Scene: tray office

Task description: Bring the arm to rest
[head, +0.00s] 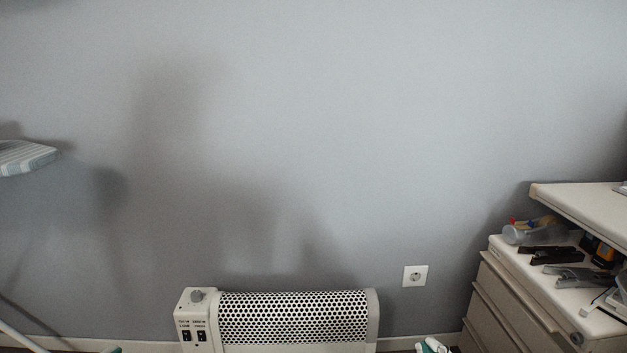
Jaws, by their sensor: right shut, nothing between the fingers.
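My right gripper (432,346) shows at the bottom edge, right of the middle, as a small white and green shape cut off by the frame. It is shut and empty, in front of the floor between the heater and the drawer cabinet. A small green sliver (115,349) at the bottom left looks like the tip of my left gripper; too little of it shows to tell its state. Most of both arms is out of view.
A white heater (292,318) stands against the grey wall, with a socket (415,276) to its right. A drawer cabinet (508,300) at the right bears a stapler (577,275) and other clutter, beside a desk edge (575,212). An ironing board (25,157) is at left.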

